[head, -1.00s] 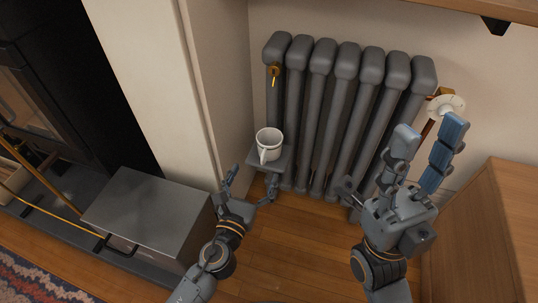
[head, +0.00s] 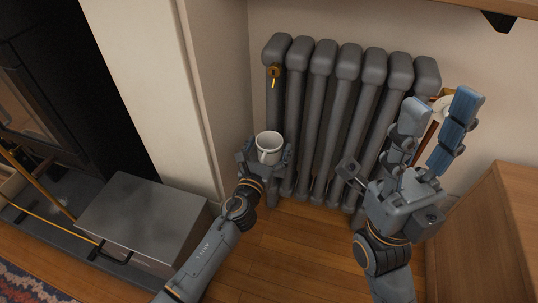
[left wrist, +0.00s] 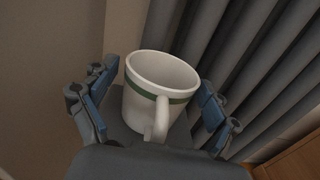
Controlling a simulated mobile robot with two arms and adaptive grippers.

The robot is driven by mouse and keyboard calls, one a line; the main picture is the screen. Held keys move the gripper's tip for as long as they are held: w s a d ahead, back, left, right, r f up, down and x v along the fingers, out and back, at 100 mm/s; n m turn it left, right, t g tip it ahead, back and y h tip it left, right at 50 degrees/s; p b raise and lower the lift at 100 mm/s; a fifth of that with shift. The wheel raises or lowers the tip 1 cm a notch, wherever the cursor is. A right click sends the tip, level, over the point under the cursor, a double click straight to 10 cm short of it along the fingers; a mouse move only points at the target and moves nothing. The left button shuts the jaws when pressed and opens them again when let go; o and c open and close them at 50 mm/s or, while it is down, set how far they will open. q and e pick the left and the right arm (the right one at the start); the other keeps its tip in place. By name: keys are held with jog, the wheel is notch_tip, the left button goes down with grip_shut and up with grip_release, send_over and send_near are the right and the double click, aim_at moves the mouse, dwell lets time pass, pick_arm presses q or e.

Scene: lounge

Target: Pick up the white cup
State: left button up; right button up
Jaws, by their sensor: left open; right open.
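The white cup (head: 269,146) stands upright in front of the left end of the radiator in the head view. In the left wrist view the white cup (left wrist: 160,88) has a green band below its rim, and its handle faces my wrist. My left gripper (head: 265,152) is open, with one finger on each side of the cup; it also shows in the left wrist view (left wrist: 155,105). I cannot tell if the fingers touch the cup. What is under the cup is mostly hidden by my gripper. My right gripper (head: 437,125) is open and empty, in front of the radiator's right end.
A grey radiator (head: 347,110) stands against the wall behind the cup. A wall corner (head: 185,90) is close on the left. A grey metal box (head: 145,215) sits at lower left, and a wooden cabinet (head: 490,230) at lower right. Wooden floor (head: 290,250) is clear between.

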pick_arm(q)
jog(key=c, duration=1.4)
jog(key=shift+r, duration=0.15)
